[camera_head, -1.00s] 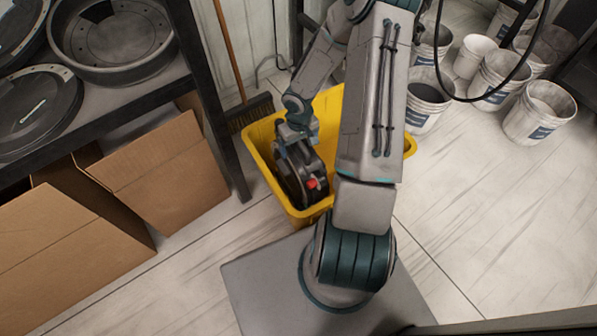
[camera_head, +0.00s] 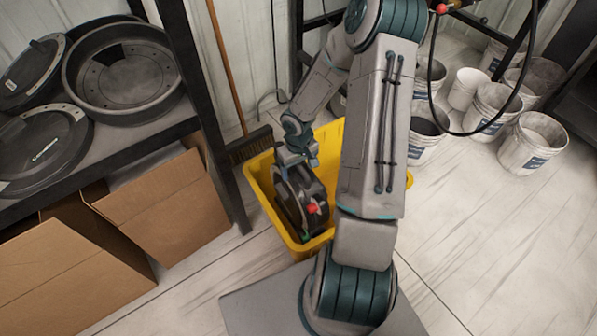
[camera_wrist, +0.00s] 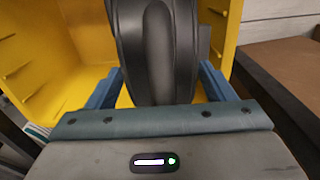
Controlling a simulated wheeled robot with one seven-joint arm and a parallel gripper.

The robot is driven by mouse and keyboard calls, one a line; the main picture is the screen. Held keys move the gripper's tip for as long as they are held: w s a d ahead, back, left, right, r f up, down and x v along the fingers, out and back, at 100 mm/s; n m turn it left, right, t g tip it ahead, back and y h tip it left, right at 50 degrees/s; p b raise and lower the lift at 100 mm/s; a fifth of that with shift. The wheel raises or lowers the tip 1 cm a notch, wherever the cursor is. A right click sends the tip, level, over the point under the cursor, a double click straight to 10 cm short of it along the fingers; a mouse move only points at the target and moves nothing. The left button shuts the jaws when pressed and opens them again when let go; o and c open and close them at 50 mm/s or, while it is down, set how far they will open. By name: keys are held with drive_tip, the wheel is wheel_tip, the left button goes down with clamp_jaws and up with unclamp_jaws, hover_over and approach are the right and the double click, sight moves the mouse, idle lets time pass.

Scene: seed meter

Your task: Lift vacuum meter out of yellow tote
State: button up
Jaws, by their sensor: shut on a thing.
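The vacuum meter (camera_head: 304,205) is a dark, disc-shaped unit with a red knob, upright on its edge at the left side of the yellow tote (camera_head: 262,195). In the head view its lower part is still inside the tote's walls. My gripper (camera_head: 296,160) is shut on the meter's top edge from above. In the wrist view the meter's black rim (camera_wrist: 155,50) stands between my two blue fingers, with the tote's yellow wall (camera_wrist: 45,60) behind. I cannot tell whether the meter's underside touches the tote floor. My arm hides the tote's right middle.
A black shelf with round dark meter parts (camera_head: 120,68) stands at left, its post close to the tote. Cardboard boxes (camera_head: 165,205) sit below it. A broom (camera_head: 250,145) leans behind the tote. White buckets (camera_head: 530,142) stand at back right. The right floor is clear.

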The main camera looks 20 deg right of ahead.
wheel_tip(320, 180, up, 7)
drive_tip(key=p, duration=0.4)
wheel_tip(320, 180, up, 21)
drive_tip(key=p, duration=1.7)
drive_tip(key=shift+f+p, duration=0.2)
drive_tip(key=shift+p, duration=0.2)
